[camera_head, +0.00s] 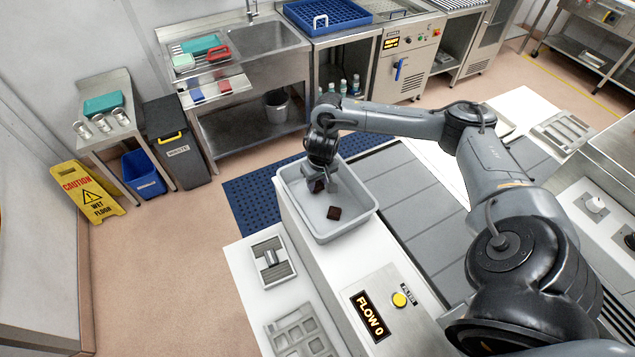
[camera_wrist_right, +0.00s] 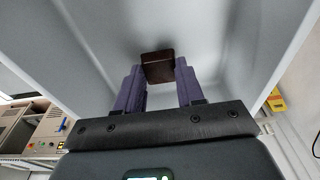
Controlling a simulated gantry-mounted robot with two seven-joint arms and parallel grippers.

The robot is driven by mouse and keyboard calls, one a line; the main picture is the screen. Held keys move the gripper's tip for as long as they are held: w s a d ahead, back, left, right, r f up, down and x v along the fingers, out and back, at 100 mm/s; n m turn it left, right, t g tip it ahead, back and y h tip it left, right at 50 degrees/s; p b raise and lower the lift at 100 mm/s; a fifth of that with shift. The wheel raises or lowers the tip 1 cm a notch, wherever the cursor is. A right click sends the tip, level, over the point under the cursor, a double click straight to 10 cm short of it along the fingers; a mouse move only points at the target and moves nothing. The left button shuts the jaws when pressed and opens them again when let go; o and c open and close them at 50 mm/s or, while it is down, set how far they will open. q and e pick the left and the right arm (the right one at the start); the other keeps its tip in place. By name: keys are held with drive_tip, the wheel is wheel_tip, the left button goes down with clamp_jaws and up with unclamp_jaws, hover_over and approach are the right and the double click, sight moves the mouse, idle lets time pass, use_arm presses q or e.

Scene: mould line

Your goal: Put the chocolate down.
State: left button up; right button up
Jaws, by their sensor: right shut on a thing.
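My right gripper (camera_head: 321,182) reaches down into a grey tray (camera_head: 368,207) on the white counter. It is shut on a dark brown chocolate (camera_head: 316,187). In the right wrist view the held chocolate (camera_wrist_right: 158,67) sits between the two purple fingertips, with grey tray walls around it. I cannot tell whether it touches the tray floor. A second dark chocolate (camera_head: 334,213) lies on the tray floor, nearer the front and apart from the gripper. My left gripper is not in view.
A panel reading FLOW 0 (camera_head: 369,315) with a yellow button (camera_head: 399,299) is in front of the tray. A grey slatted conveyor (camera_head: 395,205) runs to its right. Moulds (camera_head: 272,262) lie at left. The front half of the tray has free room.

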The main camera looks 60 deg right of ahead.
drive_tip(key=shift+f, duration=0.7)
drive_tip(key=shift+f, duration=0.1)
drive_tip(key=o, duration=1)
drive_tip(key=shift+o, duration=0.2)
